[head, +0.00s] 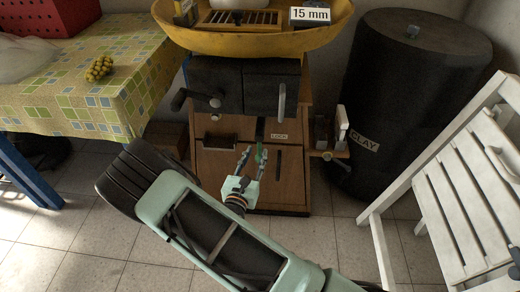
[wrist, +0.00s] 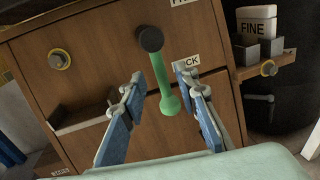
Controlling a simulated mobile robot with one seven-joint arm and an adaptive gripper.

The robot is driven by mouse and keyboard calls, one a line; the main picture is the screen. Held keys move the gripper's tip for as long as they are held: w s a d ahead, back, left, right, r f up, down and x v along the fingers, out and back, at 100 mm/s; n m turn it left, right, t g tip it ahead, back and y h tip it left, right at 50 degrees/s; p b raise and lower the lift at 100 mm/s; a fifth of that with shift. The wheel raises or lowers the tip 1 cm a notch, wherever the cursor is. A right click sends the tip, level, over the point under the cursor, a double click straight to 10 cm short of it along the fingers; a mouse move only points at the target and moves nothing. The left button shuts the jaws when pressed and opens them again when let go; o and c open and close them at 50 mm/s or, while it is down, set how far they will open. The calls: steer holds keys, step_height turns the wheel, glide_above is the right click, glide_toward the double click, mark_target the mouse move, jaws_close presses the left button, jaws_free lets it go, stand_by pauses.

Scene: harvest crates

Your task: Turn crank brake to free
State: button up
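The crank brake is a green lever (wrist: 162,75) with a dark round pivot (wrist: 150,39) on the wooden cabinet front. It points down from the pivot, its rounded end lowest. In the head view the lever (head: 259,153) is small and partly behind a finger. A "LOCK" label (head: 279,136) sits right of it; in the wrist view only "CK" (wrist: 191,62) shows. Another label (wrist: 184,2) is cut off at the top edge. My gripper (wrist: 159,74) is open, its fingers either side of the lever with gaps visible. It also shows in the head view (head: 252,150).
The cabinet (head: 222,175) carries dark boxes, a crank handle (head: 181,99) and a yellow pan (head: 225,43). A side shelf holds a "FINE" block (wrist: 256,24). A "CLAY" drum (head: 405,110) and white chair (head: 440,190) stand right, a cloth-covered table (head: 75,85) left.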

mark_target(259, 149)
steer(key=shift+b+x, duration=0.4)
steer(key=shift+x, duration=1.75)
steer(key=shift+c, duration=0.5)
jaws_close()
